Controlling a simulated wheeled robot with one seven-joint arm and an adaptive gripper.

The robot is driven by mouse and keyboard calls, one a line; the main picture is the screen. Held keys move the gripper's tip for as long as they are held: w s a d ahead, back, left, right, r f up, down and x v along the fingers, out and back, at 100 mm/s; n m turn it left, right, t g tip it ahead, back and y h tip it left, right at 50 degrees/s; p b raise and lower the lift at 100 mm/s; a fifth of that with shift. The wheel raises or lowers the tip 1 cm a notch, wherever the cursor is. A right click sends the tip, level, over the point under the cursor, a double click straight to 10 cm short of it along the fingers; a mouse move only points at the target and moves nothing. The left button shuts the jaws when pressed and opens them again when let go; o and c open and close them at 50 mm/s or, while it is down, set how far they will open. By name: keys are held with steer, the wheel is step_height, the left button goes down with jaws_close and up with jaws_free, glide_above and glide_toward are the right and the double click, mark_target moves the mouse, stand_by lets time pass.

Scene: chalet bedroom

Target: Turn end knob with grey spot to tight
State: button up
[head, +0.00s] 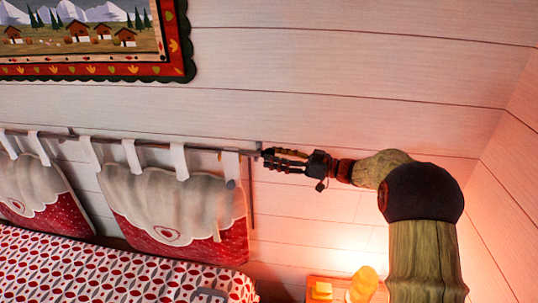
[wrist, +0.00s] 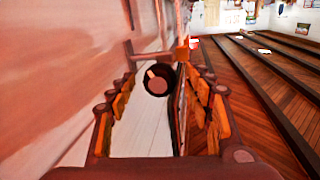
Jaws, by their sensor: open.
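The end knob (wrist: 158,84) is a dark round disc facing the camera in the wrist view. A small pale spot shows on its face, left of and above the centre. The knob lies between the two rows of finger links; I cannot tell whether the fingertips reach around it. In the head view my gripper (head: 268,158) points left at the right end of the curtain-style rail (head: 110,141), its fingers spread apart. At this end the fingertips and the dark rail end overlap, so the knob is not clear there. My gripper is open and holds nothing.
Cushions (head: 160,205) hang by loops from the rail above a patterned bed (head: 110,268). The white plank wall (head: 320,110) runs close behind the rail. A glowing lamp (head: 363,283) stands below my arm. A framed picture (head: 100,72) hangs above left.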

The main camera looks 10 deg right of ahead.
steer(key=shift+x, duration=1.2)
steer(key=shift+c, duration=0.9)
steer(key=c, duration=1)
